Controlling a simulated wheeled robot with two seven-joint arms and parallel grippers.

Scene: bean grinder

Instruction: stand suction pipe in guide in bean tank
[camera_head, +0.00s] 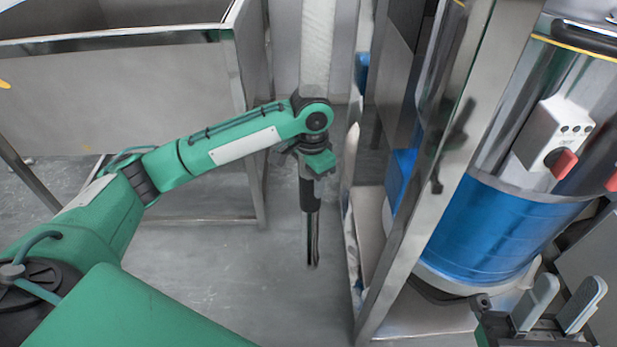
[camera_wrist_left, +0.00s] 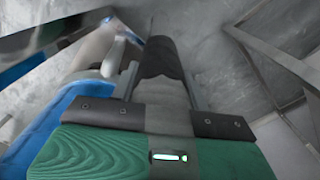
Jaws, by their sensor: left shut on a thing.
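My left gripper (camera_head: 312,165) is shut on the suction pipe, which hangs nearly upright over the floor. The pipe has a black sleeve (camera_head: 310,195) and a narrow metal lower end (camera_head: 313,240). A pale hose (camera_head: 317,45) rises above the gripper. In the left wrist view, the pipe's dark part (camera_wrist_left: 160,58) lies between the two fingers of the left gripper (camera_wrist_left: 158,85). A steel tank (camera_head: 130,75), apparently the bean tank, stands at the upper left, apart from the pipe. I cannot make out a guide. My right gripper (camera_head: 560,305) is open and empty at the lower right.
A steel frame post (camera_head: 430,180) stands right of the pipe. Behind it is a large blue-banded cylinder (camera_head: 500,230) with a white switch box (camera_head: 553,135). The grey floor (camera_head: 225,270) below the left arm is clear.

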